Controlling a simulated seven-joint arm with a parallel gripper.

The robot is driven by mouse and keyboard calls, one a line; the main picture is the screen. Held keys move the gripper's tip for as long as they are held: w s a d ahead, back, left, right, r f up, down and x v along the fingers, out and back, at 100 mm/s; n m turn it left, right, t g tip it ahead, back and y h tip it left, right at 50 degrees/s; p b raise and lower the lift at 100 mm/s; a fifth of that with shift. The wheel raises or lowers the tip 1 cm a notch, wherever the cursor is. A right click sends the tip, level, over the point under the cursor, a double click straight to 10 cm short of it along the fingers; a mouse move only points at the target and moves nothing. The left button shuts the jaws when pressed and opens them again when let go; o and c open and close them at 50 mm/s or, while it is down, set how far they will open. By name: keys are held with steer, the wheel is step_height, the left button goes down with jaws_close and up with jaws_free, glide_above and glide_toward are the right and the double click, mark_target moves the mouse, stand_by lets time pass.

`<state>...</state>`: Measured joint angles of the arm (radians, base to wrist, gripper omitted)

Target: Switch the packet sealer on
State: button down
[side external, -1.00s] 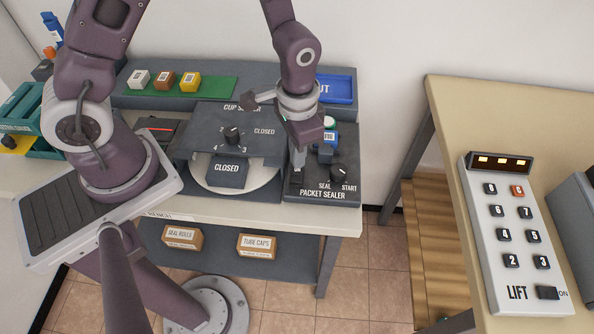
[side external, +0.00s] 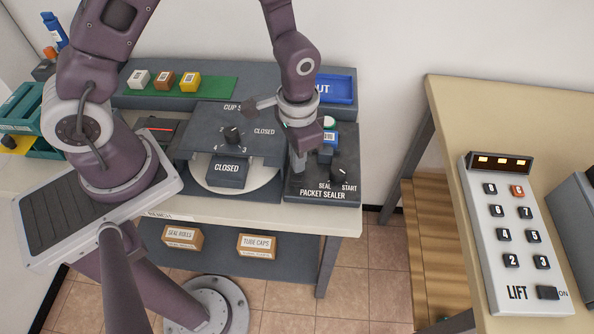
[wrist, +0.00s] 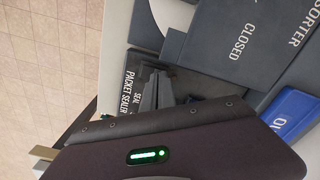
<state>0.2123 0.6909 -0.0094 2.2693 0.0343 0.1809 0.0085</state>
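The packet sealer (side external: 322,195) is a dark grey unit at the right end of the bench, lettered PACKET SEALER. Its dark knob (side external: 339,177) sits near the front right, by the SEAL and START lettering. My gripper (side external: 299,170) is over the left part of the sealer, pointing down, left of the knob and apart from it. Its fingers look close together with nothing visible between them. In the wrist view, the fingers (wrist: 156,92) cover part of the sealer (wrist: 131,82), and the knob cannot be made out. Whether the fingertips touch the sealer is unclear.
A blue item (side external: 327,150) stands at the back of the sealer, close to my gripper. The cup sorter (side external: 240,130) with its CLOSED panel adjoins on the left. A blue tray (side external: 336,89) lies behind. The lift panel (side external: 515,230) is on a separate table.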

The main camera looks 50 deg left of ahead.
steer(key=shift+f, duration=0.1)
steer(key=shift+r, duration=3.55)
steer(key=s+a+r+n+t, duration=0.1)
steer(key=s+a+r+t, duration=0.15)
steer(key=r, duration=0.95)
steer(key=s+a+r+n+t, duration=0.2)
steer(key=s+a+r+t, duration=0.1)
steer(key=s+r, duration=0.5)
steer(key=s+a, duration=0.1)
steer(key=s, duration=0.2)
steer(key=shift+s, duration=0.3)
steer(key=c, duration=2.1)
jaws_free()
